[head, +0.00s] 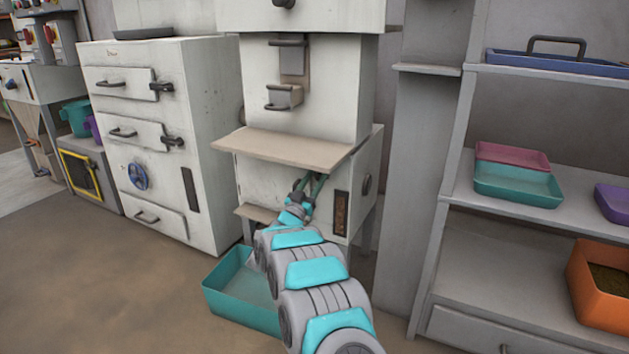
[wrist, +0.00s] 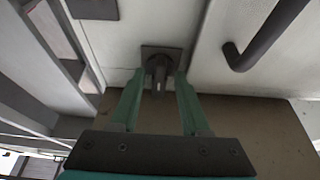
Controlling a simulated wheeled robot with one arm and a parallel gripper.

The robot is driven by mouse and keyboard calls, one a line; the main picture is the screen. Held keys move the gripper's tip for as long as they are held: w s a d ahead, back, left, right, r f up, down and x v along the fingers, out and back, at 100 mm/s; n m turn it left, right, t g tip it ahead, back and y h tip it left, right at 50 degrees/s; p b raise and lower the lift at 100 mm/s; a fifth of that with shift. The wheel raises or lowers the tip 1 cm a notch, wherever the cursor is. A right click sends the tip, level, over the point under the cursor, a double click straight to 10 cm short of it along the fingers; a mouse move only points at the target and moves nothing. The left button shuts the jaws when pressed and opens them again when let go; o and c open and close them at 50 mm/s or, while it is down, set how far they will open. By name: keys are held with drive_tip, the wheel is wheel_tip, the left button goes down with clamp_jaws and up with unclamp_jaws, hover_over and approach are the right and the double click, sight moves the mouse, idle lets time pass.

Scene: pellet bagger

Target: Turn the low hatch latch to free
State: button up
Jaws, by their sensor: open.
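The dark latch (wrist: 158,68) shows in the wrist view as a short knob on a square dark plate, fixed to a pale panel. My gripper (wrist: 159,75) is open, with one green fingertip on each side of the latch and a small gap visible on both sides. I cannot tell how deep the fingertips reach along it. In the head view my gripper (head: 309,183) is at the lower front of the white machine (head: 262,178), under a beige shelf. The latch is hidden there by my arm and gripper.
A dark bar handle (wrist: 262,36) lies right of the latch. The beige shelf (head: 290,147) juts out above my gripper. A teal bin (head: 240,295) sits on the floor below, left of my arm. A shelf rack (head: 540,240) with trays stands at right. Floor at left is clear.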

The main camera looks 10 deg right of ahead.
drive_tip(key=v, duration=0.7)
drive_tip(key=shift+s+a+f, duration=0.15)
drive_tip(key=shift+s+a, duration=0.05)
drive_tip(key=shift+s, duration=0.1)
drive_tip(key=w+a+r+n+g+y+p, duration=0.1)
drive_tip(key=a+r+n+y+p, duration=0.3)
drive_tip(key=y, duration=0.6)
drive_tip(key=s+a+r+n+g+y, duration=0.3)
drive_tip(key=s+a+g+y, duration=0.2)
drive_tip(key=s, duration=0.6)
drive_tip(key=s+d+g+p, duration=0.1)
drive_tip(key=s+d+g, duration=0.3)
drive_tip(key=s, duration=1.3)
drive_tip(key=s+d+g+h+p, duration=0.1)
drive_tip(key=s+d+g, duration=0.4)
drive_tip(key=s, duration=1.3)
drive_tip(key=s+d+f+g+p, duration=0.1)
drive_tip(key=s+d+g, duration=0.3)
drive_tip(key=s, duration=1.3)
drive_tip(key=shift+s+g+h, duration=0.25)
drive_tip(key=shift+g+h, duration=0.15)
drive_tip(key=shift+g, duration=0.1)
